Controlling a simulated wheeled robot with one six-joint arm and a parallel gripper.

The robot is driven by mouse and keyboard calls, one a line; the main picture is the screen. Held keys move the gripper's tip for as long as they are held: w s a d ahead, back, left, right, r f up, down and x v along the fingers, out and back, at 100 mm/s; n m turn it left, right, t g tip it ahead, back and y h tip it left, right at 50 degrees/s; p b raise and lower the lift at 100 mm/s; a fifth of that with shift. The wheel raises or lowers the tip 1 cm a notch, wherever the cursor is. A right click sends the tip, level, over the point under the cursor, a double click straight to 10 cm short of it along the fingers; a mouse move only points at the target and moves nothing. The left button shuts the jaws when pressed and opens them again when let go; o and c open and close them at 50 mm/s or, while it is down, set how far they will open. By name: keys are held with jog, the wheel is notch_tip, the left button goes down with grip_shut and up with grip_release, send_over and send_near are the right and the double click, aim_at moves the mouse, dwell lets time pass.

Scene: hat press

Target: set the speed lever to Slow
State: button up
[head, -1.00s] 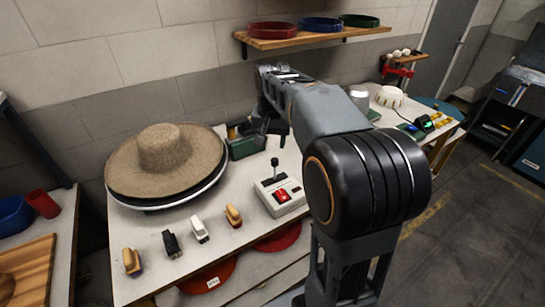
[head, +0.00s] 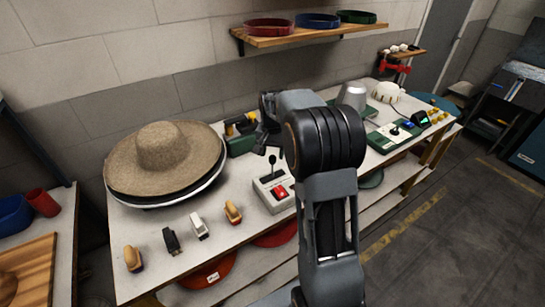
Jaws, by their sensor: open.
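The control box (head: 270,190) is a pale box on the table with a red switch (head: 279,192) on its front right. Its speed lever (head: 272,162), dark with a round knob, stands up from the back of the top. The lever's markings are too small to read. My gripper (head: 265,146) is open, just above and behind the lever knob, with a small gap that I cannot judge exactly. My arm hides part of the area right of the box.
A green-based device (head: 395,135) is at the right. A shelf (head: 300,36) hangs above.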

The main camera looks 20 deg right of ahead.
jog(key=shift+f, duration=1.35)
jog(key=shift+c, duration=0.2)
grip_shut()
